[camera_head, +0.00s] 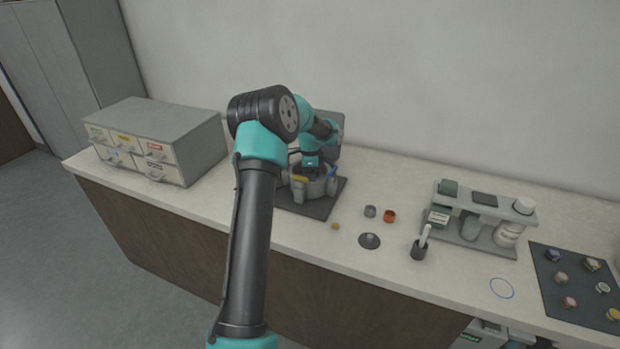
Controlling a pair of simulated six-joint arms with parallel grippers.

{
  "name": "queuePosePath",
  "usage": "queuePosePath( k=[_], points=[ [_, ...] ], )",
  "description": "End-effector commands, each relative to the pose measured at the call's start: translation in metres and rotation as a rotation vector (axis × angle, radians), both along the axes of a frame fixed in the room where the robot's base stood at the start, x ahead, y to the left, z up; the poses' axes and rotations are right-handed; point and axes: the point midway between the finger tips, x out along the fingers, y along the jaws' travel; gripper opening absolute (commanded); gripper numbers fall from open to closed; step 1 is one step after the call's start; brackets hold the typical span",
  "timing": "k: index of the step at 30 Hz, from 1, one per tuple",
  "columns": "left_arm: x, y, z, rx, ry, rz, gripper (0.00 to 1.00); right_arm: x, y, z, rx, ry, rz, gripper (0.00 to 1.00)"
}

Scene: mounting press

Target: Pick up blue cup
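No clearly blue cup stands out. A small bluish-grey cup (370,211) stands on the counter beside an orange-red cup (389,216). My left arm reaches across the middle, and my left gripper (312,168) points down over the grey mounting press (312,190), left of the cups and apart from them. The fingertips are small and dark against the press, so I cannot tell whether they are open, shut or holding something. The press has small yellow and blue parts on its top. My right gripper is not in view.
A drawer cabinet (165,130) stands at the left. A dark round piece (369,241) and a holder with a white tool (419,250) are in front of the cups. A bottle rack (480,220) and a dark mat (580,290) with several small pieces are at the right.

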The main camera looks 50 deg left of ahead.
Motion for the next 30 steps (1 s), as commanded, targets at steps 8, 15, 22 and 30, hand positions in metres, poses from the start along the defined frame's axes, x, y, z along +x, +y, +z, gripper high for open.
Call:
queuePosePath(
  k=[8, 15, 22, 30],
  points=[
    [0.000, 0.000, 0.000, 0.000, 0.000, 0.000, 0.34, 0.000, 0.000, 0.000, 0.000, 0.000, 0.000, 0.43],
    [0.000, 0.000, 0.000, 0.000, 0.000, 0.000, 0.11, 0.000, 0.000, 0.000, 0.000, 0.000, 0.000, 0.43],
    [0.000, 0.000, 0.001, 0.001, -0.001, 0.000, 0.10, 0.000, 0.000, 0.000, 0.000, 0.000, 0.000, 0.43],
    [0.001, 0.000, 0.022, 0.002, -0.003, -0.001, 0.10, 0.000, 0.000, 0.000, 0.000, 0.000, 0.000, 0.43]
  ],
)
